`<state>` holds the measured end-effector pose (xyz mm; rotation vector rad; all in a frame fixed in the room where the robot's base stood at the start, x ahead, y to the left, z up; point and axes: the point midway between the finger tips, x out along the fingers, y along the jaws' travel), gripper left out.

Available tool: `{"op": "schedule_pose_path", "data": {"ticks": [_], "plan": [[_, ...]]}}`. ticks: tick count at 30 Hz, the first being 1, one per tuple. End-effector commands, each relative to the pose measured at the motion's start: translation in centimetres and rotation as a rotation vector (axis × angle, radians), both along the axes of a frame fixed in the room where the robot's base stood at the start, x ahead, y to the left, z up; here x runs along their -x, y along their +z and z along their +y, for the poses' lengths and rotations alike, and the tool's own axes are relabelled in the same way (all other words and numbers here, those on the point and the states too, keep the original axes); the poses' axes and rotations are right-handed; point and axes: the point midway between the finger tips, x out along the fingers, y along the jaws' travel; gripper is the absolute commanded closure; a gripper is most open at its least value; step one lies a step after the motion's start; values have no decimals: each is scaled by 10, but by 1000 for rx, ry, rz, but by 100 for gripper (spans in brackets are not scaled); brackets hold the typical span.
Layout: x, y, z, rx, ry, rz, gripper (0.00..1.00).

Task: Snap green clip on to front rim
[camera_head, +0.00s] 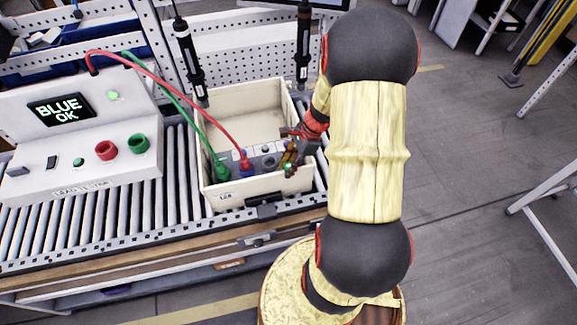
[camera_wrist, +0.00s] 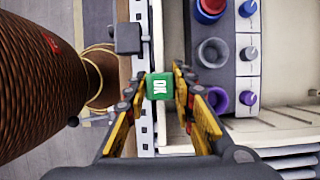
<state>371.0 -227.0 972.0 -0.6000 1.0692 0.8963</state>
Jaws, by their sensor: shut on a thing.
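The green clip (camera_wrist: 160,87) is a small block marked OK, held between the two fingertips of my gripper (camera_wrist: 161,93) in the wrist view. In the head view my gripper (camera_head: 291,160) is at the right part of the crate's front side, with the clip (camera_head: 289,169) barely visible. The beige crate (camera_head: 230,196) stands on the rollers. In the wrist view its front rim (camera_wrist: 173,40) runs up and down the picture, and the clip appears over or against it. I cannot tell whether the clip touches the rim.
A grey unit (camera_wrist: 218,75) with sockets and knobs lies inside the crate, close to my right finger. Red (camera_head: 168,78) and green (camera_head: 165,90) cables run to it from the console (camera_head: 85,140) reading BLUE OK. Screwdrivers (camera_head: 188,60) hang above.

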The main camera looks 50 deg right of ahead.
Motion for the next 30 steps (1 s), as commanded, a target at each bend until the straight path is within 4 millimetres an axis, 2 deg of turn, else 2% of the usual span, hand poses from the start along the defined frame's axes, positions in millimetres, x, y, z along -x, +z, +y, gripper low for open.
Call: {"op": "schedule_pose_path", "data": {"ticks": [27,28,30], "plan": [[-1,-3,-1,1,-1,-2,92],[-1,-3,-1,1,-1,-2,74],[-1,-3,-1,1,-1,-2,70]]}}
